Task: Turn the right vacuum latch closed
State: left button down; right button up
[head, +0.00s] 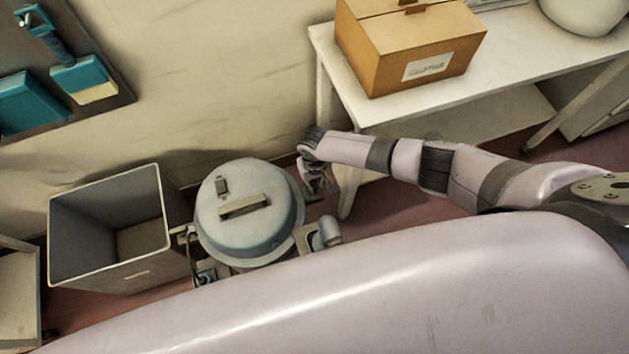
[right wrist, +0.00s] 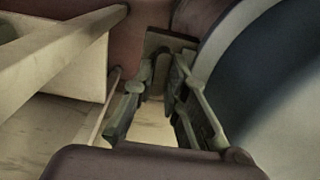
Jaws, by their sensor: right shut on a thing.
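The vacuum (head: 240,222) is a round drum with a blue-grey lid and a flat handle on top, standing on the floor. My right gripper (head: 318,182) is at the right side of its rim, by the right latch. In the right wrist view, the two fingers of the right gripper (right wrist: 165,85) are closed in on the right latch (right wrist: 168,42), a small dark plate beside the curved drum wall. The latch's exact angle is hard to read, as the fingers partly cover it. My left gripper is in neither view.
An open grey bin (head: 105,215) stands close to the left of the vacuum. A white table (head: 400,108) with a cardboard box (head: 405,55) is at the upper right, one leg near my right gripper. A wall is behind the vacuum.

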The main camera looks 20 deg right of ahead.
grip_shut()
jog(key=shift+n, duration=0.3)
jog(key=n, duration=0.2)
jog(key=shift+n, duration=0.3)
jog(key=n, duration=0.5)
jog(key=shift+n, duration=0.3)
jog(key=n, duration=0.9)
jog(key=shift+b, duration=0.35)
